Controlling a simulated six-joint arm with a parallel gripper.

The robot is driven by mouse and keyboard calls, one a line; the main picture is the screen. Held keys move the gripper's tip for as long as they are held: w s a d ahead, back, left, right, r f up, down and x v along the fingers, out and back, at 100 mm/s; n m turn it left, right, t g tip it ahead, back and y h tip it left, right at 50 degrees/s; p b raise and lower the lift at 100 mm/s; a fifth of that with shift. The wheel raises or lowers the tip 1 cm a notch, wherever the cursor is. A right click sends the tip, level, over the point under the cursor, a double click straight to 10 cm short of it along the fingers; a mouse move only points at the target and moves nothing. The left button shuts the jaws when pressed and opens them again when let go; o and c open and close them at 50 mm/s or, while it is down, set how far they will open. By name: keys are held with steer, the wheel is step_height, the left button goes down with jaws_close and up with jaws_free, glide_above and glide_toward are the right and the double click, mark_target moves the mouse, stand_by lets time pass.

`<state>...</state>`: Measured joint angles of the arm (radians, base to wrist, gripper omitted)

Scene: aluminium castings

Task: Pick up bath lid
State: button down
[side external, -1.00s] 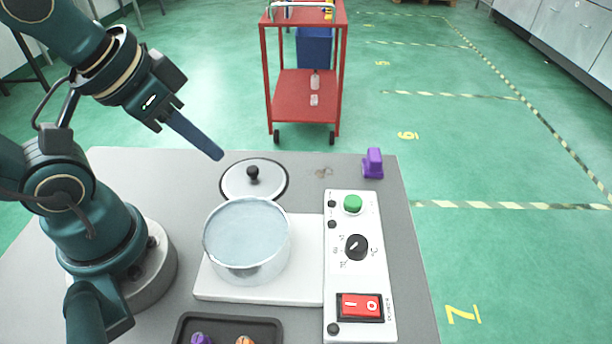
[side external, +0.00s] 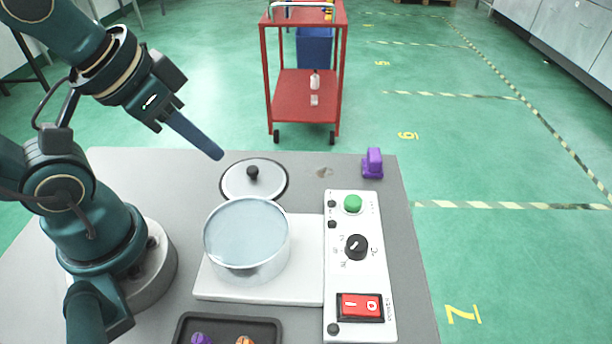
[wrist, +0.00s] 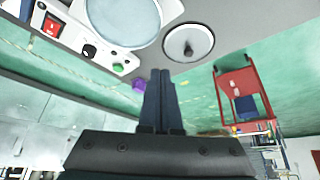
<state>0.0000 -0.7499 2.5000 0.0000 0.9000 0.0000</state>
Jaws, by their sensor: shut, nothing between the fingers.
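The bath lid (side external: 262,187) is a round, pale disc with a dark rim and a black knob (side external: 252,173) in its middle. It lies flat on the grey table behind the round glass bath (side external: 246,240), which is uncovered. My gripper (side external: 220,156) is above the table, up and to the left of the lid, apart from it. Its fingers are together and hold nothing. In the wrist view the shut fingers (wrist: 161,74) point toward the top, and the lid (wrist: 200,42) shows to their upper right.
The bath stands on a white base beside a control panel (side external: 371,275) with a green button, a dial and a red switch. A purple object (side external: 372,163) sits at the table's back right. A black tray (side external: 183,334) with small parts lies in front. A red trolley (side external: 303,100) stands beyond.

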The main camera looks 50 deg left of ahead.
steer(key=c, duration=0.6)
jaws_free()
steer(key=shift+o, duration=0.2)
steer(key=g, duration=0.5)
glide_above(252, 168)
step_height(252, 168, down, 9)
steer(key=shift+w+d+r, duration=0.1)
steer(key=shift+d+r, duration=0.05)
steer(key=shift+r, duration=0.05)
steer(key=shift+f+g, duration=0.3)
steer(key=shift+f, duration=2.5)
